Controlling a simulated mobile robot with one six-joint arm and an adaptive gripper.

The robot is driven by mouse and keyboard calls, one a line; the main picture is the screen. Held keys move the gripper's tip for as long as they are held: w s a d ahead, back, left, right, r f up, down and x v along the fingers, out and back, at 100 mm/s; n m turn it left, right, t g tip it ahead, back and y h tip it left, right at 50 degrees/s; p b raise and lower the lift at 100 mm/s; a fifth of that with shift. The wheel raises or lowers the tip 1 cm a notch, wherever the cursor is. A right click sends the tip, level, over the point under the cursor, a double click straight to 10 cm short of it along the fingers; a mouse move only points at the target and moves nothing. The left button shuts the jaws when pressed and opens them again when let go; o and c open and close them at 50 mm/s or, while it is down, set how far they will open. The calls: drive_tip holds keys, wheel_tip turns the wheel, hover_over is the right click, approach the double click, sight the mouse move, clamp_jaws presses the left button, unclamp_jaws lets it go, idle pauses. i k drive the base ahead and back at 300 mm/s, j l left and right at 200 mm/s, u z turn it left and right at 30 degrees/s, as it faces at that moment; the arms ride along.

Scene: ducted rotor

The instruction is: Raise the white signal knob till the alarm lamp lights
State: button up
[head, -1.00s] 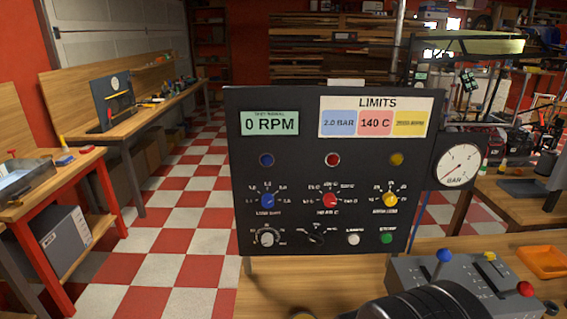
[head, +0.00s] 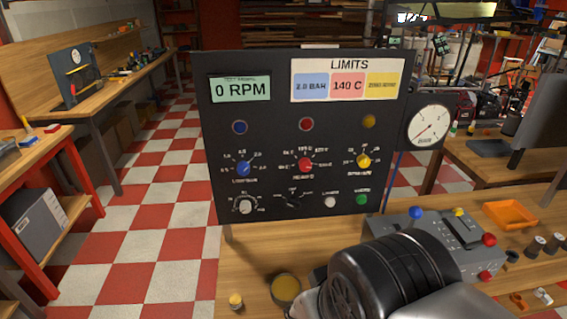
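The white signal knob (head: 245,206) is at the lower left of the black upright panel (head: 285,150), with a dial scale around it. Its setting is too small to read. Three round lamps sit in a row above: blue (head: 239,127), red (head: 306,124) and yellow (head: 369,121). All look dim, and I cannot tell which is the alarm lamp. The display (head: 240,89) reads 0 RPM. My gripper is not in view.
Blue (head: 243,168), red (head: 305,165) and yellow (head: 363,160) knobs sit above the white knob. A black ducted rotor (head: 395,275) stands in front of the panel, lower right. A grey control box (head: 440,235) and orange tray (head: 510,215) are at right.

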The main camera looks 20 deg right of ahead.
sight(246, 207)
drive_tip(key=i+j, duration=0.1)
drive_tip(key=j, duration=0.3)
drive_tip(key=i+j, duration=0.1)
drive_tip(key=j, duration=0.35)
drive_tip(key=i+j, duration=0.1)
drive_tip(key=j, duration=0.3)
drive_tip(key=i+j, duration=0.1)
drive_tip(key=j, duration=0.35)
